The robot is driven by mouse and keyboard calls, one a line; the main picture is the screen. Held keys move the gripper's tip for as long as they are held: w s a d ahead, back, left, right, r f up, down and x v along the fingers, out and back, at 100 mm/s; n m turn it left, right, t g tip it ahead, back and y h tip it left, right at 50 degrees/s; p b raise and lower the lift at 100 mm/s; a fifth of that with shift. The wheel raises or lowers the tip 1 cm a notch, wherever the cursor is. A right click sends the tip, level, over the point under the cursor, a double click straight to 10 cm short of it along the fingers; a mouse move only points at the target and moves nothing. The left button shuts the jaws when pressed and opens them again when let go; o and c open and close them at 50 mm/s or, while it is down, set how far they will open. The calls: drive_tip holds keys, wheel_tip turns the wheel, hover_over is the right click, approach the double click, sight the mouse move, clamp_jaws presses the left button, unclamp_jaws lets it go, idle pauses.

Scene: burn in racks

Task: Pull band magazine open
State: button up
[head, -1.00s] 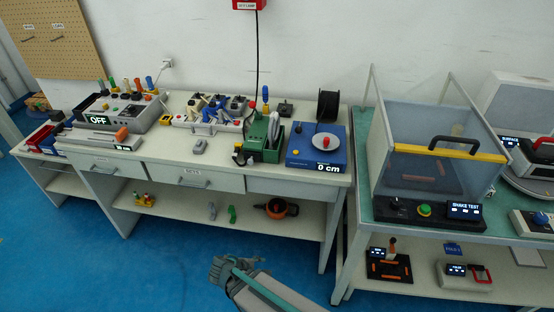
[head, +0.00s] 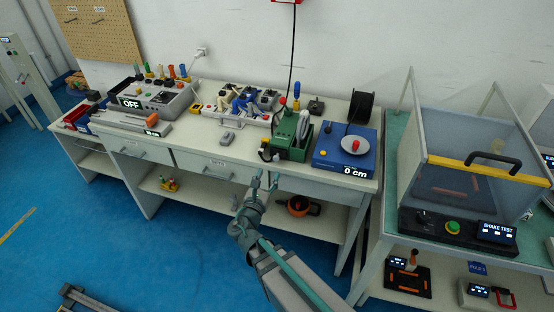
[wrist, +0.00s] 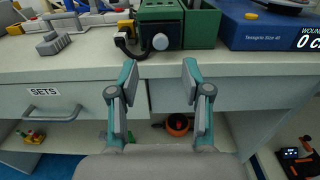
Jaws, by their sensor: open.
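I cannot read a label naming the band magazine in either view. My gripper (head: 264,183) is open and empty in front of the workbench, near the junction of the SETS drawer and the right drawer. In the wrist view its fingers (wrist: 159,78) point at the front below the bench top. The SETS drawer (wrist: 62,107) is shut, with a bar handle (wrist: 53,116). The right drawer (head: 318,190) is shut, and my gripper covers part of its front.
A blue winding unit (head: 345,163) reading 0 cm stands right of the green device. A grey block (head: 228,138) lies to its left. The shake test box (head: 470,185) stands on the right table.

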sight(276, 159)
drive_tip(key=p+x, duration=0.2)
drive_tip(key=x, duration=0.7)
drive_tip(key=shift+s, duration=0.1)
clamp_jaws()
